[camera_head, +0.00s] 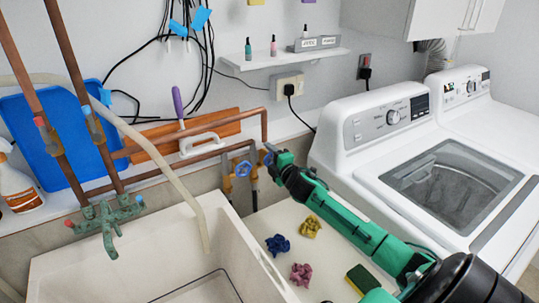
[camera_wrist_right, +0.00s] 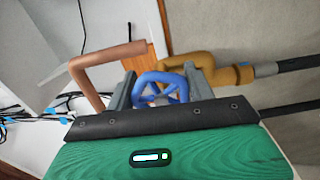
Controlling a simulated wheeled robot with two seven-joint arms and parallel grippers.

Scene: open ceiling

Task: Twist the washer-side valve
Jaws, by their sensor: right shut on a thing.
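My right gripper (camera_head: 269,154) reaches in from the lower right to the pipework beside the washer. Its two grey fingers are shut on the blue washer-side valve handle (camera_wrist_right: 162,89), which sits between them in the wrist view. In the head view my gripper mostly hides this handle. A brass valve body (camera_wrist_right: 225,75) lies beyond the fingers in the wrist view. The other blue valve (camera_head: 242,169) is just left of my gripper in the head view. My left gripper is not in view.
The washer (camera_head: 425,170) stands right of my arm. The sink (camera_head: 95,262) is at the lower left. Several sponges and crumpled cloths, including a yellow one (camera_head: 310,227), lie on the white counter (camera_head: 285,212) below my forearm. Copper pipes (camera_head: 250,113) run behind.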

